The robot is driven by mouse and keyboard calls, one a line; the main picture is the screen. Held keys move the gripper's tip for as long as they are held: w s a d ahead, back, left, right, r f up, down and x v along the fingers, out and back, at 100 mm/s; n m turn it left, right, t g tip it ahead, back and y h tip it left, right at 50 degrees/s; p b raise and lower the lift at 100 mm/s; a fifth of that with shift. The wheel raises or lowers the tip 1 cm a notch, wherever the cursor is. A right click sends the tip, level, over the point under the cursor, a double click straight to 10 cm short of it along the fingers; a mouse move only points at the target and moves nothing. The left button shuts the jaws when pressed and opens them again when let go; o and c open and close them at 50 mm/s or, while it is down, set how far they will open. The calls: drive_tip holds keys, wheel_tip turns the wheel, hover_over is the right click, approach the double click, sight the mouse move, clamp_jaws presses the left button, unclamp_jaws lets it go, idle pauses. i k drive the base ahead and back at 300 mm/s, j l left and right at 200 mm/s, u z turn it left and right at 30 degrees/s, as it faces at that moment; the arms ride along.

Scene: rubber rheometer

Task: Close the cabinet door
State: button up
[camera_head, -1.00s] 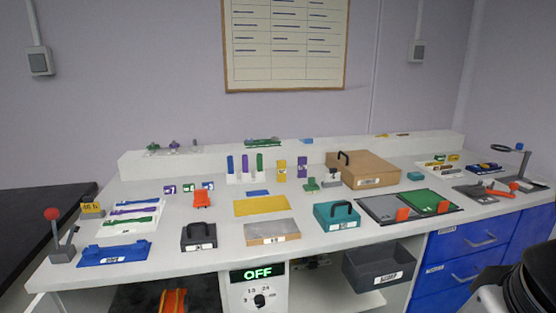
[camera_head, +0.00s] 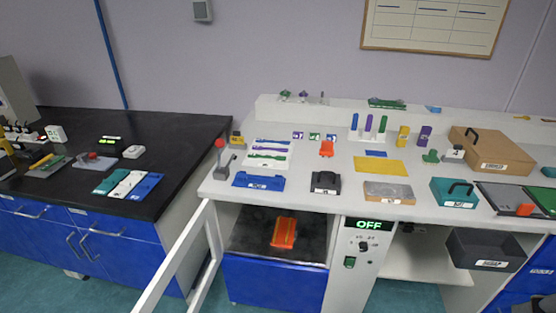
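The cabinet is the open compartment under the left part of the white bench, with a dark interior shelf (camera_head: 250,246) and an orange object (camera_head: 284,232) on it. Its white-framed door (camera_head: 180,255) stands open, swung out toward me from the compartment's left edge. A control panel (camera_head: 362,246) with a knob and a display reading OFF is to the right of the opening. My gripper is not visible in the head view, so its place relative to the door cannot be seen. A small dark bit shows at the bottom right corner.
A black-topped bench (camera_head: 180,135) with blue drawers stands to the left, close to the open door. The white benchtop (camera_head: 335,190) carries many small items. A grey bin (camera_head: 487,250) sits under it at right. Teal floor (camera_head: 35,265) shows at lower left.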

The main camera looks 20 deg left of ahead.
sight(204, 214)
drive_tip(key=k+j+u, duration=0.1)
drive_tip(key=j, duration=0.55)
drive_tip(key=k+j+u, duration=0.1)
drive_tip(key=j, duration=0.55)
drive_tip(key=k+j+u, duration=0.1)
drive_tip(key=j, duration=0.55)
drive_tip(key=k+j+u, duration=0.1)
drive_tip(key=j, duration=0.55)
drive_tip(key=k+l, duration=0.15)
drive_tip(key=l, duration=0.15)
drive_tip(key=k+l, duration=0.1)
drive_tip(key=l, duration=0.2)
drive_tip(key=k+l, duration=0.15)
drive_tip(key=l, duration=0.15)
drive_tip(key=u, duration=0.05)
